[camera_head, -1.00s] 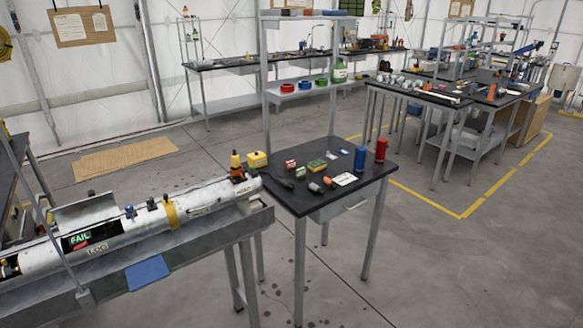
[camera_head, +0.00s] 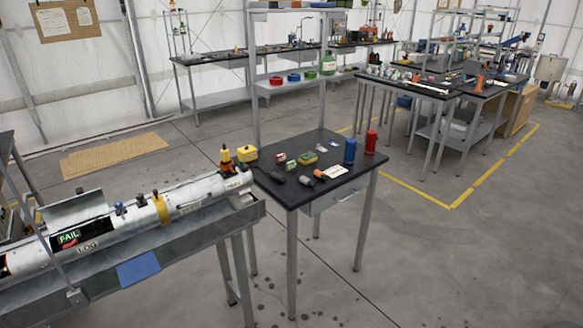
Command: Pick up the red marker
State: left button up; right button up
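I cannot surely make out a red marker. A red cylinder (camera_head: 371,142) stands upright at the back right of the small black-topped table (camera_head: 345,187), beside a blue cylinder (camera_head: 350,151). A small red item (camera_head: 280,159) lies near the back left of that table. Other small items there include a green and yellow block (camera_head: 307,159), a grey and orange item (camera_head: 319,175) and a white card (camera_head: 335,171). Neither of my grippers is in view.
A long white tube (camera_head: 128,218) lies in a grey trough (camera_head: 190,228) at the left, its end close to the small table. A shelf rack (camera_head: 287,95) stands behind the table. Open grey floor (camera_head: 450,265) lies to the right, with yellow lines.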

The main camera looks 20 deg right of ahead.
aim_at(281, 159)
jog(key=l, duration=0.85)
jog(key=i+l, duration=0.1)
jog(key=l, duration=0.75)
